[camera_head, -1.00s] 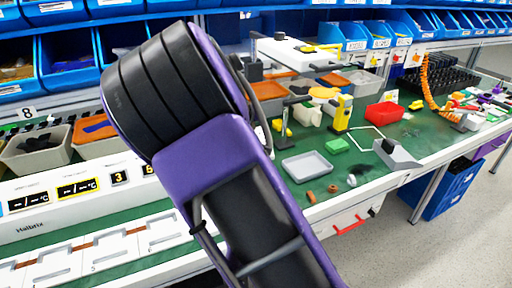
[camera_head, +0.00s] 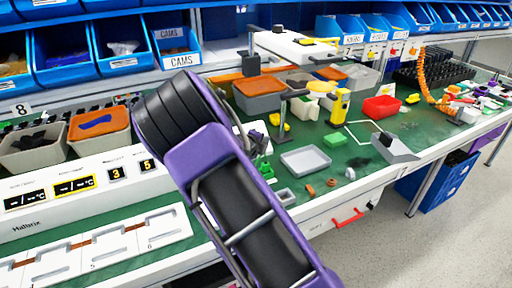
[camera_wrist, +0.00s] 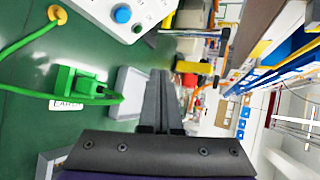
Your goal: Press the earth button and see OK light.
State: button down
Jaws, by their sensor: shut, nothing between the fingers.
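The green earth block (camera_wrist: 82,84) is in the left part of the wrist view, with a green cable and a label (camera_wrist: 66,104) that appears to read EARTH. Its button face is not clear. My gripper (camera_wrist: 160,74) has its fingers together and empty, right of the block and apart from it. A white box (camera_wrist: 110,12) with a blue knob (camera_wrist: 122,14) is at the top; a small round spot on it is too small to identify. I cannot make out a lit OK light. In the head view my arm hides the gripper; green parts (camera_head: 266,170) show beside the arm.
A grey tray (camera_wrist: 131,84) lies close to the fingers in the wrist view. A yellow plug (camera_wrist: 57,14) with a green cable is at the upper left. In the head view, a yellow tester (camera_head: 340,106) and red bin (camera_head: 381,107) stand to the right on the green bench.

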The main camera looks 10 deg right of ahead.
jog(key=w+f, duration=0.1)
jog(key=w+a+f, duration=0.1)
jog(key=w+f, duration=0.3)
jog(key=shift+w+a, duration=0.15)
jog(key=shift+a, duration=0.15)
jog(key=shift+w+a+f+p, duration=0.2)
jog(key=shift+w+f+p, duration=0.2)
jog(key=shift+f, duration=0.1)
jog(key=shift+f, duration=0.1)
dwell(1.6)
jog(key=shift+w+f+p, duration=0.2)
jog(key=shift+w+p, duration=0.05)
jog(key=shift+p, duration=0.05)
jog(key=shift+w+a+f, duration=0.2)
jog(key=shift+w+f, duration=0.1)
dwell(0.7)
jog(key=shift+s+r, duration=0.1)
jog(key=shift+s+d+r+p, duration=0.2)
jog(key=shift+s+r+p, duration=0.15)
jog(key=shift+s+r, duration=0.15)
dwell(0.3)
jog(key=shift+s+d+r, duration=0.3)
jog(key=shift+s+r, duration=0.55)
jog(key=shift+s+d+r, duration=0.3)
jog(key=shift+s+r, duration=0.55)
